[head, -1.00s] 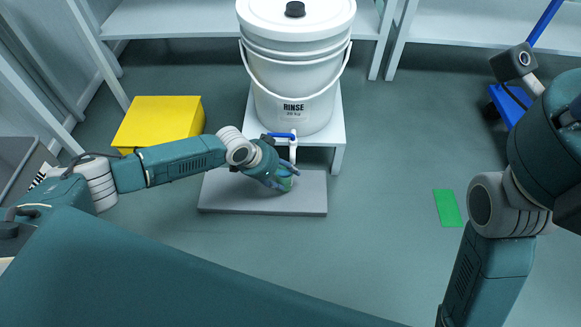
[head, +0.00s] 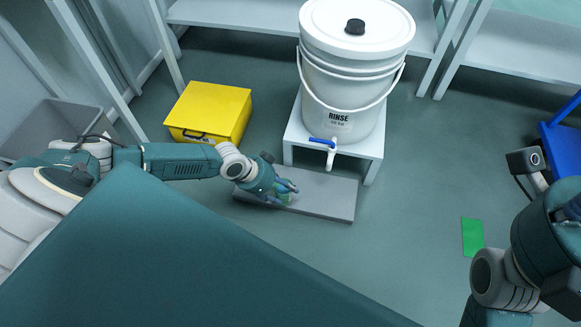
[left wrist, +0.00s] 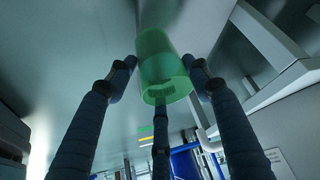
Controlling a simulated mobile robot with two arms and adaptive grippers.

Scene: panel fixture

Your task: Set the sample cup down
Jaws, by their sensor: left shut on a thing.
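The sample cup is a translucent green cup (head: 285,199), partly hidden by fingers in the head view. My left gripper (head: 288,192) is shut on it. In the left wrist view the cup (left wrist: 162,68) sits between the dark fingers. In the head view the cup appears over the grey slab (head: 335,198), left of and nearer than the tap (head: 330,150). I cannot tell how high it is above the slab. My right arm is at the right edge; its gripper is not in view.
A white RINSE bucket (head: 345,85) stands on a white stand (head: 372,150). A yellow box (head: 212,110) is behind my left arm. A flat green patch (head: 473,237) lies on the floor at right. A grey bin (head: 65,120) is at left. Floor between slab and patch is clear.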

